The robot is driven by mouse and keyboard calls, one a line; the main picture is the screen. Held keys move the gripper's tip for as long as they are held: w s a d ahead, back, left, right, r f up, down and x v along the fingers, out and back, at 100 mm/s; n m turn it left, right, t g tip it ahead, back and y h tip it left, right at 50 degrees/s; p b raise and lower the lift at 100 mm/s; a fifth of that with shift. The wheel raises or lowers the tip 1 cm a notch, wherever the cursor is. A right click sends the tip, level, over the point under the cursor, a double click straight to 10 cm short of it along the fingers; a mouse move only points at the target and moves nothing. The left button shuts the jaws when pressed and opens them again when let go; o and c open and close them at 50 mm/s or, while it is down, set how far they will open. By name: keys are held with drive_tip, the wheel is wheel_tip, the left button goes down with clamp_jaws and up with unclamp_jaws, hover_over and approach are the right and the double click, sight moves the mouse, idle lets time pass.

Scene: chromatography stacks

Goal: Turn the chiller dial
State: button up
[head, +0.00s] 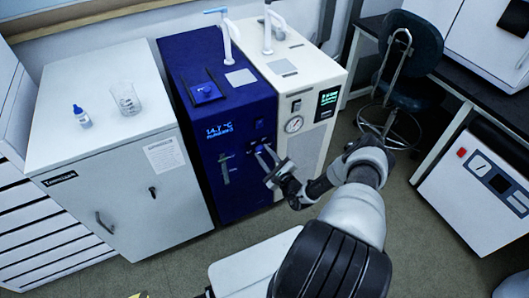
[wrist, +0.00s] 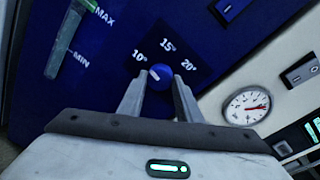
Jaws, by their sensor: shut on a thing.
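The chiller (head: 232,110) is the dark blue cabinet in the middle of the head view. Its lit display (head: 220,130) seems to read 14.7 °C, with a smaller line too blurred to read. The chiller dial (wrist: 160,76) is a round blue knob below the marks 10°, 15° and 20° in the wrist view. Its white pointer mark is on its upper left, towards 10°. My gripper (wrist: 159,90) is shut on the dial, with one finger on each side.
A level gauge (wrist: 68,38) marked MAX and MIN is left of the dial. A switch (wrist: 228,8) is above it. A cream unit with a pressure gauge (head: 294,124) adjoins the chiller's right. A grey cabinet (head: 110,150) stands left; a stool (head: 410,45) stands right.

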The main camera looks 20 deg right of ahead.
drive_tip(key=shift+n+p, duration=0.5)
drive_tip(key=shift+n, duration=0.5)
drive_tip(key=o, duration=1)
drive_tip(key=shift+o, duration=0.2)
drive_tip(key=shift+s, duration=0.1)
